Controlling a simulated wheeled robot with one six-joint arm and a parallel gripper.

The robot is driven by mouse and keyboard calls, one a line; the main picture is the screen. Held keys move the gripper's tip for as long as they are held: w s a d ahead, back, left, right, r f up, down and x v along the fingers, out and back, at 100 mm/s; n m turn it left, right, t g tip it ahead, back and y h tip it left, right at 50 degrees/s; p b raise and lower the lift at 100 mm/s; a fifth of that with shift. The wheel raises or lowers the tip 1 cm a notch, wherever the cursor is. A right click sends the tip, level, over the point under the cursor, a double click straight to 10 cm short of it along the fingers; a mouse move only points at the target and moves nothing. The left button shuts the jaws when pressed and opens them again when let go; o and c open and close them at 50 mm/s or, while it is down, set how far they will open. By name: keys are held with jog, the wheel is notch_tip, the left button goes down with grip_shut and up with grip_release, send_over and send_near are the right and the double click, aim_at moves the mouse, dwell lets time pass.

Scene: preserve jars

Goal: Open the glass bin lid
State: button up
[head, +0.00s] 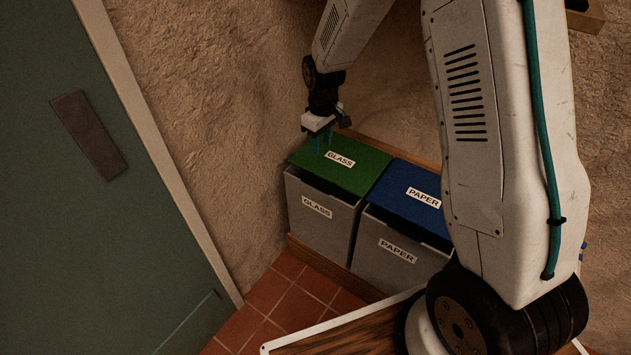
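The glass bin (322,222) is a grey box with a "GLASS" label on its front. Its green lid (368,168), also labelled "GLASS", lies over the top, with a dark gap showing along the front edge. My gripper (320,145) points down over the back left part of the green lid. Its teal fingers are small and dark here. I cannot tell whether they touch the lid or how far apart they are.
The paper bin (390,258) with a blue lid (408,207) stands directly right of the glass bin. A green door (90,210) is at left, a rough wall behind. Red floor tiles (285,300) are clear in front. A wooden surface (350,338) with a pale edge lies at the bottom.

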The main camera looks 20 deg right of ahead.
jog(key=shift+n, duration=0.6)
jog(key=w+f, duration=0.1)
jog(key=f, duration=0.2)
jog(key=w+f, duration=0.1)
jog(key=f, duration=0.6)
jog(key=shift+w+a+f, duration=0.2)
jog(key=shift+w+a, duration=0.1)
jog(key=shift+w, duration=0.1)
notch_tip(320, 180, down, 8)
jog(key=shift+f, duration=0.1)
grip_shut()
